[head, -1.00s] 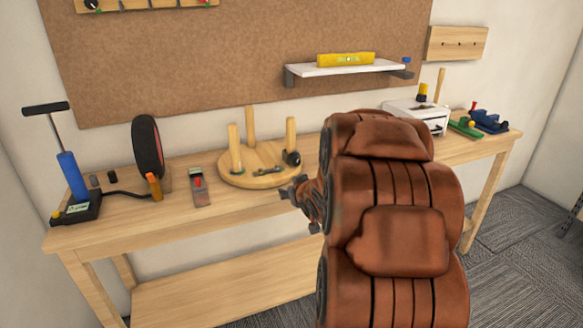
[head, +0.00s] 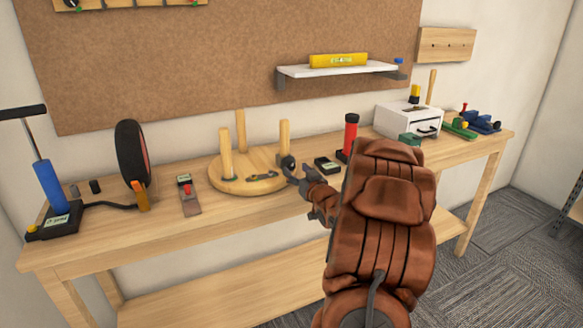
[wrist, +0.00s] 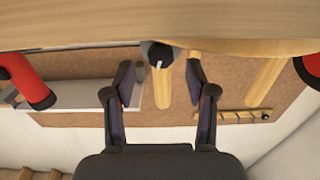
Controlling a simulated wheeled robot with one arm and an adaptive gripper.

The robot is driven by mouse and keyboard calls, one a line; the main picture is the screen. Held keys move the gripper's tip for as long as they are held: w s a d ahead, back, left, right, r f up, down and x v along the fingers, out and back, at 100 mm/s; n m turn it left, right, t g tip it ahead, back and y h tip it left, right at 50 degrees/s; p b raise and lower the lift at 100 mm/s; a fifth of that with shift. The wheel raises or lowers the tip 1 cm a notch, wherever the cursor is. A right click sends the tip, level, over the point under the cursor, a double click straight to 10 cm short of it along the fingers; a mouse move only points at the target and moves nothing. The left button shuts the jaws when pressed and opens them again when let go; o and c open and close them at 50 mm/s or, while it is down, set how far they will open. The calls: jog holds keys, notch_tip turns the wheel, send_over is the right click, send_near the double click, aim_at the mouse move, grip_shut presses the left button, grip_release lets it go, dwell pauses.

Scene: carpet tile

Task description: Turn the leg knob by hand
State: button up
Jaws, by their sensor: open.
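An upturned round wooden stool (head: 228,184) rests on the bench with three legs pointing up. A dark round leg knob (head: 287,162) sits at the foot of its right leg (head: 283,138). In the wrist view the knob (wrist: 160,54) shows a white pointer mark and lies between and beyond my fingertips. My gripper (wrist: 160,76) is open, one finger on each side, with nothing held. In the head view my gripper (head: 298,177) is small, just right of the knob; I cannot tell whether it touches.
A small wrench (head: 262,176) lies on the stool's round top. To the left are a red-buttoned device (head: 188,195), a wheel (head: 130,153) and a blue pump (head: 52,187).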

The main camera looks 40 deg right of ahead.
aim_at(291, 166)
jog(key=shift+x, duration=1.75)
grip_shut()
jog(key=shift+f+n+b, duration=0.15)
jog(key=shift+n+b, duration=0.45)
jog(key=shift+b, duration=0.25)
grip_release()
